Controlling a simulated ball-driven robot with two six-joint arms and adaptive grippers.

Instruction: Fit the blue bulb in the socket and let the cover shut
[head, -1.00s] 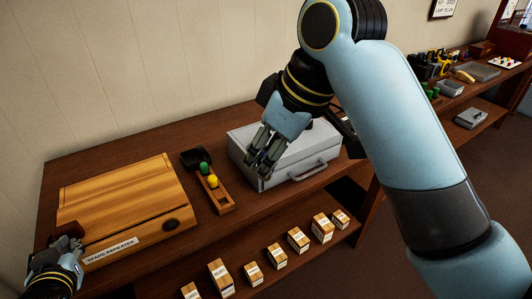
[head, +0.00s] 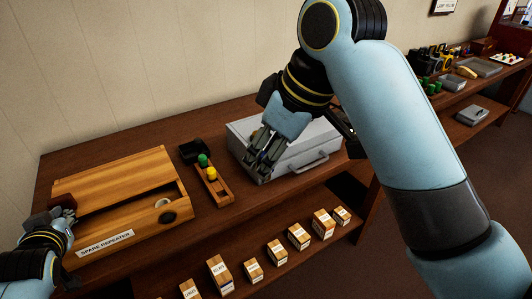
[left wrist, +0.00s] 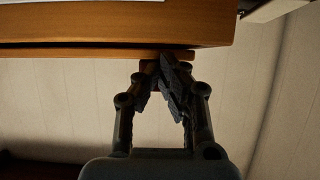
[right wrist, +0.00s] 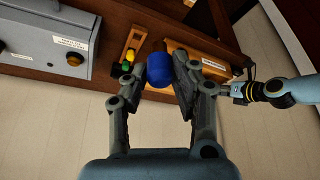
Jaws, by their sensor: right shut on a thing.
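The wooden spare repeater box (head: 115,250) stands at the left of the bench. Its wooden cover (head: 110,180) is slid back, leaving a dark gap with a round, greyish socket (head: 168,216) near its right end. My left gripper (head: 66,212) is at the box's left side by a dark red-brown lever end (head: 42,220). Its fingers look closed together against the wooden edge in the left wrist view (left wrist: 163,62). My right gripper (head: 262,165) is in front of the grey case, shut on the blue bulb (right wrist: 159,70), which shows between its fingers in the right wrist view.
A narrow wooden holder (head: 222,187) with a green and a yellow bulb stands right of the box. Several small cartons (head: 275,252) line the lower shelf. The box's front top is clear.

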